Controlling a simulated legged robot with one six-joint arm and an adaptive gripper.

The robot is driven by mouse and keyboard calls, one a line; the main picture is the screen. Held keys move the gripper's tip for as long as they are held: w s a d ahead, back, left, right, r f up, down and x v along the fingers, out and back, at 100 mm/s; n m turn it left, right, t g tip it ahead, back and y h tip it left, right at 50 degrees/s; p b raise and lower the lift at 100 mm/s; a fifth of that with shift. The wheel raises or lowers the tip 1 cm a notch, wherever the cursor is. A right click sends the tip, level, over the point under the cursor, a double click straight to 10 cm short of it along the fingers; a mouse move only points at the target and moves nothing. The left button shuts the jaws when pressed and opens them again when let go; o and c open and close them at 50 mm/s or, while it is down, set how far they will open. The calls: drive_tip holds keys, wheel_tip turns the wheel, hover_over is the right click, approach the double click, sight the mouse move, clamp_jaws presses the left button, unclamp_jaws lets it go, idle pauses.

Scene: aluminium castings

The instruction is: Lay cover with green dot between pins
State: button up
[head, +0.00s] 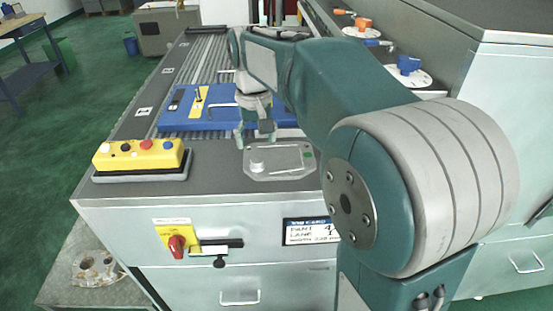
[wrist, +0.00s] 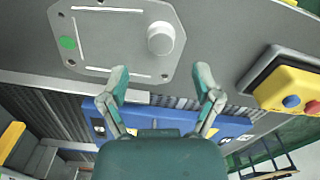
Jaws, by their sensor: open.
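The cover, a flat grey metal plate with cut corners and a round boss, lies on the grey machine top near its front edge (head: 283,172). It also shows in the wrist view (wrist: 115,50). Its green dot (wrist: 67,43) is at the end away from the boss (wrist: 160,38). My gripper (head: 256,136) is open and empty, pointing down just behind the cover in the head view. In the wrist view the open fingers (wrist: 160,75) are apart on either side of the boss's line, below the plate. A blue fixture plate (head: 225,118) lies behind; I cannot clearly make out pins.
A yellow button box (head: 140,154) stands left of the cover. A yellow piece and small upright parts (head: 200,98) sit on the blue plate. Ribbed rollers (head: 200,60) run behind.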

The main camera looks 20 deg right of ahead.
sight(256, 159)
drive_tip(key=shift+w+a+f, duration=0.1)
drive_tip(key=shift+w+f, duration=0.05)
drive_tip(key=shift+f, duration=3)
clamp_jaws()
